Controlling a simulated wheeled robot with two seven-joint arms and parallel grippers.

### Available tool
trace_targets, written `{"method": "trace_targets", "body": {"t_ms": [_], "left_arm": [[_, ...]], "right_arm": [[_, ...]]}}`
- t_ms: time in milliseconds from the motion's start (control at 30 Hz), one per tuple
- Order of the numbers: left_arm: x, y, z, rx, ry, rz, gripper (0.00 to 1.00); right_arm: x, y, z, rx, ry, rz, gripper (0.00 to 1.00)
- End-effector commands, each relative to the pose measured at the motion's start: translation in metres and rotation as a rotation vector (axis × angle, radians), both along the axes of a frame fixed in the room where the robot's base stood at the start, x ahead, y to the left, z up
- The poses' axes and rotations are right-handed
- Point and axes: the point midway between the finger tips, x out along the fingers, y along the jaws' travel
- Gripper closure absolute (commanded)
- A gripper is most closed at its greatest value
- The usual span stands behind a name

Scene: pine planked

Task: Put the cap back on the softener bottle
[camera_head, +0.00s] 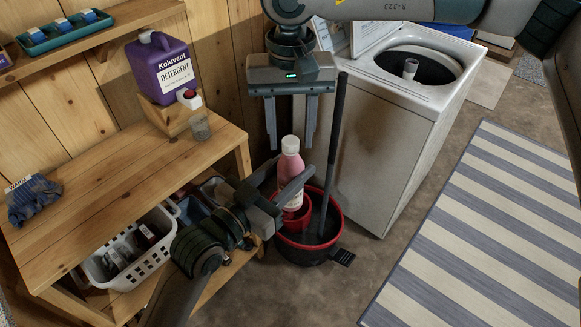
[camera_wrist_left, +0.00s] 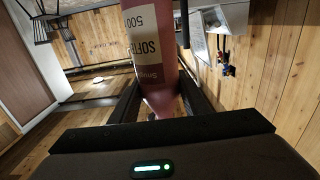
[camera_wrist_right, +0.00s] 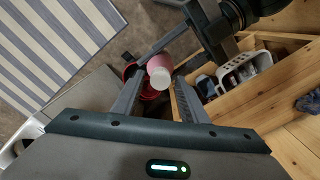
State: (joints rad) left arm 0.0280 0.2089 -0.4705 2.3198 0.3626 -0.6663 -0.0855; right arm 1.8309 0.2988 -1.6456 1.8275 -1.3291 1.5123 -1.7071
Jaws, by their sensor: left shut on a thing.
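The pink softener bottle (camera_head: 292,177) is upright in my left gripper (camera_head: 292,192), which is shut around its body. In the head view it appears over the red-rimmed mop bucket. Its printed label (camera_wrist_left: 142,30) shows close up in the left wrist view. A white cap (camera_head: 290,144) shows on the bottle's top, and from above in the right wrist view (camera_wrist_right: 160,78); I cannot tell whether it is fully seated. The left fingers partly hide the bottle's lower part.
The mop bucket (camera_head: 338,222) stands on the floor with its dark handle (camera_head: 335,130) rising beside my right gripper. The washing machine (camera_head: 385,140) is at right. The wooden bench (camera_head: 110,185) at left holds a purple detergent jug (camera_head: 160,68); a white basket (camera_head: 130,255) sits below.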

Motion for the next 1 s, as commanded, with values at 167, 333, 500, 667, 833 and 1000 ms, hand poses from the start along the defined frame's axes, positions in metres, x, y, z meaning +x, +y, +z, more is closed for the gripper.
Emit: {"method": "trace_targets", "body": {"t_ms": [167,333,500,667,833,1000], "left_arm": [[0.0,0.0,0.0014,-0.002,-0.002,0.0,1.0],[0.0,0.0,0.0014,-0.002,-0.002,0.0,1.0],[0.0,0.0001,0.0014,-0.002,-0.002,0.0,1.0],[0.0001,0.0002,0.0014,-0.002,-0.002,0.0,1.0],[0.0001,0.0003,0.0014,-0.002,-0.002,0.001,1.0],[0.0001,0.0003,0.0014,-0.002,-0.002,0.001,1.0]], "right_arm": [[0.0,0.0,-0.0014,0.0,0.0,0.0,0.6],[-0.0001,0.0,-0.0013,0.0,0.0,0.0,0.72],[0.0,-0.0001,-0.0012,0.0,0.0,0.0,1.0],[0.0,-0.0002,-0.0012,0.0,0.0,-0.028,1.0],[-0.0001,-0.0004,-0.0016,-0.001,0.001,-0.182,1.0],[0.0,-0.0004,-0.0018,0.0,0.0,-0.432,1.0]]}}
